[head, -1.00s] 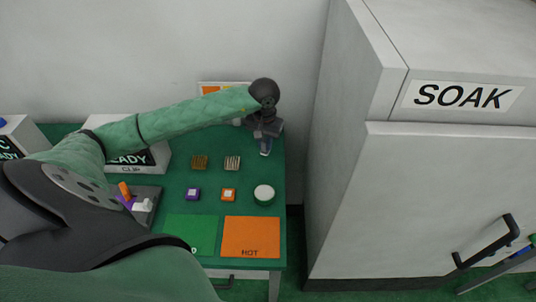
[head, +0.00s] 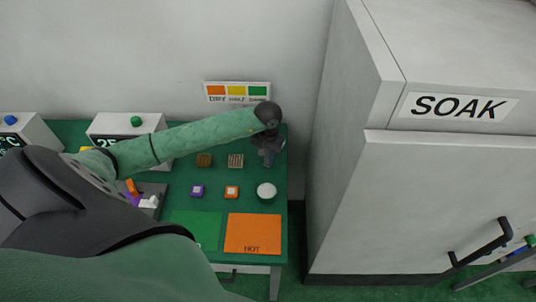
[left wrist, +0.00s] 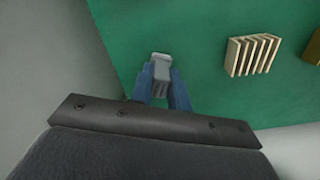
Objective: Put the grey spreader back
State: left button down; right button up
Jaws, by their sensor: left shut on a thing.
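My left gripper (head: 268,160) is over the back right corner of the green table, pointing down. In the left wrist view its two blue fingers (left wrist: 164,90) are shut on a small grey piece, which looks like the grey spreader (left wrist: 161,68). The piece's top end sticks out past the fingertips over the green surface. In the head view the spreader is too small and too covered by the gripper to make out. I cannot tell whether it touches the table. My right gripper is not in view.
A striped block (head: 235,160) and a brown block (head: 204,160) lie left of the gripper. A white round-topped item (head: 266,191), a purple cube (head: 197,190) and an orange cube (head: 231,191) stand nearer. An orange HOT mat (head: 253,233) lies in front. The SOAK cabinet (head: 420,190) stands right.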

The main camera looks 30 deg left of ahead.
pick_arm(q)
jog(key=shift+f, duration=0.1)
